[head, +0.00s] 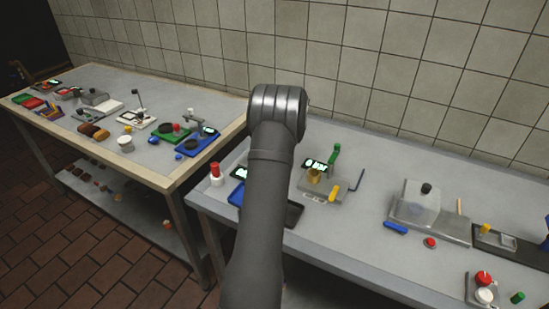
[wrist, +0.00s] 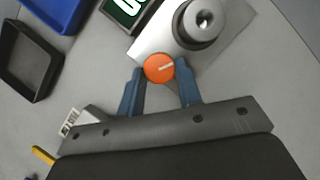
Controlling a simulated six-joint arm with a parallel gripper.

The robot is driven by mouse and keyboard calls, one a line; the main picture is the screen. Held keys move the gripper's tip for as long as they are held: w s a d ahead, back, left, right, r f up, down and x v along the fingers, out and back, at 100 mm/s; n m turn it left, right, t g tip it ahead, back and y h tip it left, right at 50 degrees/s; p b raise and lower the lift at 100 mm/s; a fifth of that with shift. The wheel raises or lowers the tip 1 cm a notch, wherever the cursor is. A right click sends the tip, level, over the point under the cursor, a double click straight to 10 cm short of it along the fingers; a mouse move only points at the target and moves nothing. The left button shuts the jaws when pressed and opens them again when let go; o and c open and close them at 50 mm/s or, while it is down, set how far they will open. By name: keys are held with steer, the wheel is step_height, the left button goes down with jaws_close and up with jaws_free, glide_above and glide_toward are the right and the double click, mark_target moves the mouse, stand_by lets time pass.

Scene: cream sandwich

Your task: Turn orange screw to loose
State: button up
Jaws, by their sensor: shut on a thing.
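The orange screw (wrist: 159,68) shows in the wrist view as a round orange knob with a pale line across it, pointing to the right. In the head view my arm hides the gripper and the screw.
In the wrist view a black tray (wrist: 28,62) and a blue tray (wrist: 58,12) lie to the left, and a dark display (wrist: 128,12) stands beside the device. In the head view a red-topped bottle (head: 215,174) stands left of my arm.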

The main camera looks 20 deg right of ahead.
steer(key=shift+n, duration=0.4)
steer(key=o, duration=1)
